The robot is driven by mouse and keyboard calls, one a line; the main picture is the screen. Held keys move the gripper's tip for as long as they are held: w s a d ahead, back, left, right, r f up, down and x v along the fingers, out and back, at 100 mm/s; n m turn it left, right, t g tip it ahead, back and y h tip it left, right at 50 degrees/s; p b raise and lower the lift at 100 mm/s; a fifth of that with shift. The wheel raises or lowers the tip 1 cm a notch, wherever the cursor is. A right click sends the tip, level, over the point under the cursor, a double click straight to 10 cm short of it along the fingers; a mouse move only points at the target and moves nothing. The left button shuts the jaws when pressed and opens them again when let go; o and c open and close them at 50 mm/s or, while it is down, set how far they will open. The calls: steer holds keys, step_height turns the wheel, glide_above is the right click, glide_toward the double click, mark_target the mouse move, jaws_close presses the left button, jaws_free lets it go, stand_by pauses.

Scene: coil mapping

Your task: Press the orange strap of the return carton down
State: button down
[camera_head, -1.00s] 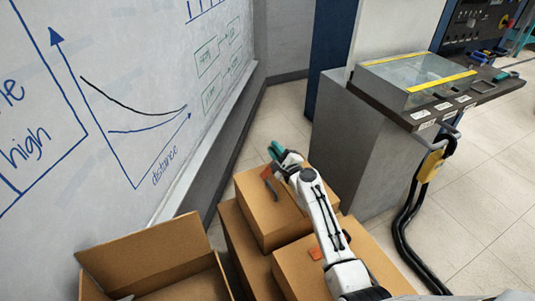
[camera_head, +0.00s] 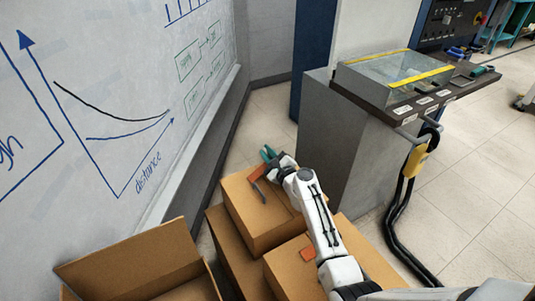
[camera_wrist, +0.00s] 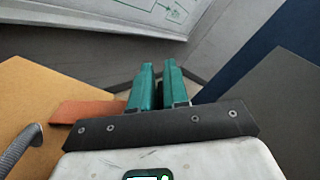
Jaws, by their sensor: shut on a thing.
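The upper carton (camera_head: 262,222) is brown and shut, stacked near the whiteboard wall. An orange strap (camera_head: 256,172) lies at its far end. In the wrist view the strap (camera_wrist: 88,112) runs from the carton top on the left towards my left finger; my gripper's dark base hides its right part. My gripper (camera_head: 268,154) is at that far end, beside the strap. In the wrist view its two teal fingers (camera_wrist: 158,80) are close together with a narrow gap; what they grip cannot be made out. Whether they touch the strap is unclear.
Another carton (camera_head: 285,270) with an orange patch (camera_head: 307,253) stands nearer. An open carton (camera_head: 130,262) is at lower left. A grey cabinet (camera_head: 335,150) stands close on the right, the whiteboard (camera_head: 110,100) on the left. Black cables (camera_head: 388,225) hang beside clear floor.

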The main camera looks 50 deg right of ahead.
steer(key=c, duration=1.4)
jaws_free()
steer(key=shift+s+d, duration=0.1)
steer(key=shift+d, duration=0.1)
steer(key=shift+o, duration=1)
steer(key=shift+a, duration=0.1)
steer(key=p+v, duration=0.1)
steer(key=v, duration=0.9)
steer(key=shift+s+a, duration=0.15)
steer(key=shift+s, duration=0.15)
